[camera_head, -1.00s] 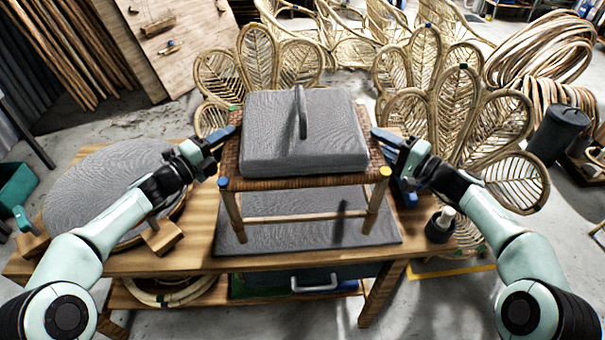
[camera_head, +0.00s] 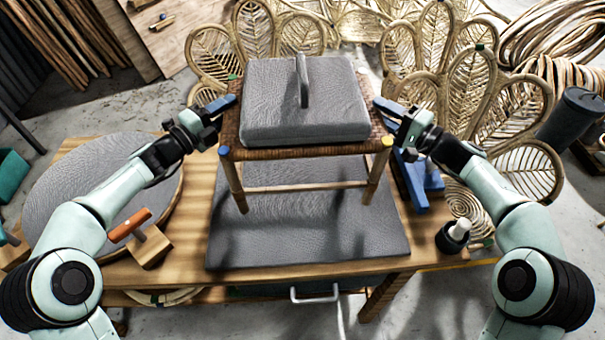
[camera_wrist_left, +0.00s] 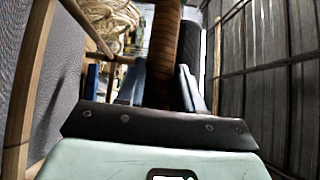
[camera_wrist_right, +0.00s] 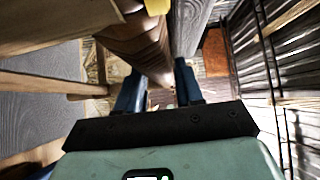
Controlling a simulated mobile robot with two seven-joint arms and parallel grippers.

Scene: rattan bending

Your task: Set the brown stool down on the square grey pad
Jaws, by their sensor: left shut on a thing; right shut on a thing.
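The brown stool (camera_head: 230,130) has a woven seat and wooden legs, and it stays upright above the table. A grey cushion block (camera_head: 270,105) with an upright handle rests on its seat. My left gripper (camera_head: 226,104) is shut on the stool's left seat edge, and the woven rail (camera_wrist_left: 163,50) shows between its fingers. My right gripper (camera_head: 386,108) is shut on the right seat edge, which also shows in the right wrist view (camera_wrist_right: 140,45). The square grey pad (camera_head: 300,245) lies flat on the table below. The front feet appear clear of it; the back feet are hard to see.
Rattan chair backs (camera_head: 430,60) stand behind.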

